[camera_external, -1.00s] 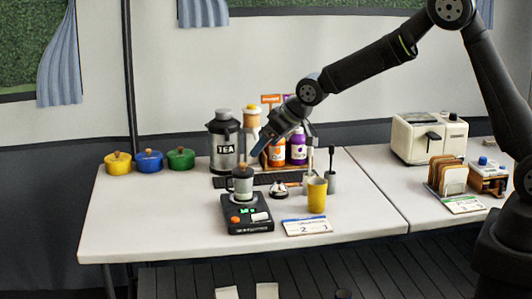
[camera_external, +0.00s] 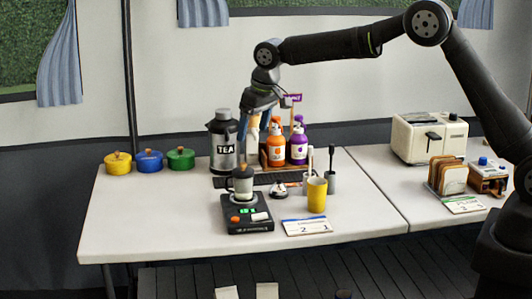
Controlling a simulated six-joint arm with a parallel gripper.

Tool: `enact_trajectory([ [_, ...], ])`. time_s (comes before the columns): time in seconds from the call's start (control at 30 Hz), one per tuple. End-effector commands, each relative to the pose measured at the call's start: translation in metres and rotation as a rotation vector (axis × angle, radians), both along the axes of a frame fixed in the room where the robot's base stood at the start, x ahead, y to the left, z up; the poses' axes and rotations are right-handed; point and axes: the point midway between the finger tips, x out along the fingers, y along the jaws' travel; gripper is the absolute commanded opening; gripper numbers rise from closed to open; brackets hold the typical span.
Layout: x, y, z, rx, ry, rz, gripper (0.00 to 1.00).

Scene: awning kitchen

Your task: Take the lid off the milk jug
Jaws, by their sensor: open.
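A small grey lidded jug (camera_external: 243,185), which looks like the milk jug, stands upright on a black device with a green display (camera_external: 247,228). Its dark lid (camera_external: 242,172) has a small knob and is on top. My gripper (camera_external: 254,132) points down, open, above and slightly right of the jug, apart from it. In this view it overlaps the area between the TEA urn (camera_external: 225,150) and the bottles, and hides part of a pale container behind it.
An orange bottle (camera_external: 276,155) and a purple bottle (camera_external: 298,149) stand in a wooden holder behind. A yellow cup (camera_external: 317,194) and a card calendar (camera_external: 306,227) are to the right. Coloured pots (camera_external: 149,161) stand at left. The table's front left is clear.

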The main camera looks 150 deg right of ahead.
Motion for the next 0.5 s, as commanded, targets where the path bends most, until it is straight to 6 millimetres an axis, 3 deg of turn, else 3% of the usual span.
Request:
enact_trajectory([
  [0.2,0.000,-0.011,-0.042,0.002,0.000,0.000,0.80],
  [0.5,0.001,-0.016,-0.061,0.000,0.000,0.000,0.80],
])
